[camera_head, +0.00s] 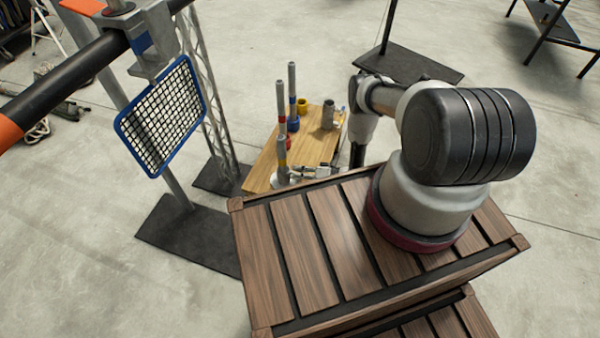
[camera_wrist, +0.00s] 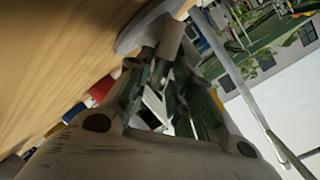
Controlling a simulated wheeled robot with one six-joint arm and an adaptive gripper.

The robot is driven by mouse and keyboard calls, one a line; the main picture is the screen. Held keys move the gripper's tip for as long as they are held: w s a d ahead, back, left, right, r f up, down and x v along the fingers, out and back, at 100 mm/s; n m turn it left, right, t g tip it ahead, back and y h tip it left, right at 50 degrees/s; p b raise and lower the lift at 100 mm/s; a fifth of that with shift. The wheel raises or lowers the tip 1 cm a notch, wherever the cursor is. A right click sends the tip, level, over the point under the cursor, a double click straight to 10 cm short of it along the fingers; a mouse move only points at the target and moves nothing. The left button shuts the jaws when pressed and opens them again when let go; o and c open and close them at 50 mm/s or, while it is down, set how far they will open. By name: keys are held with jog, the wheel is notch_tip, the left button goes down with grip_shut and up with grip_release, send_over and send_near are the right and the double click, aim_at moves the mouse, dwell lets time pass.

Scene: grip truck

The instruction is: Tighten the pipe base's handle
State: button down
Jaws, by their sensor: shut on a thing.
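Several grey upright pipes stand on the wooden table in the head view. In the wrist view, my gripper's dark green fingers (camera_wrist: 165,62) close together beside the grey base (camera_wrist: 137,32) and a grey cylinder (camera_wrist: 172,36). They are shut on the pipe base's handle, which the fingers mostly hide. The wrist view is strongly tilted.
The table (camera_head: 262,172) also bears a blue-based pipe (camera_head: 292,95), a red-based pipe (camera_head: 281,105), a yellow ring (camera_head: 303,104) and a grey cylinder (camera_head: 328,115). A blue-framed mesh panel (camera_head: 165,115) hangs at the left, near a lattice post (camera_head: 203,85).

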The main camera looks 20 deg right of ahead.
jog(key=m, duration=0.2)
jog(key=f+m+g+y, duration=0.1)
jog(key=shift+w+d+m, duration=0.15)
jog(key=shift+w+m, duration=0.05)
jog(key=shift+m, duration=0.2)
jog(key=c, duration=1.3)
grip_release()
jog(key=shift+o, duration=0.2)
jog(key=v, duration=1.2)
jog(key=shift+w+d, duration=0.1)
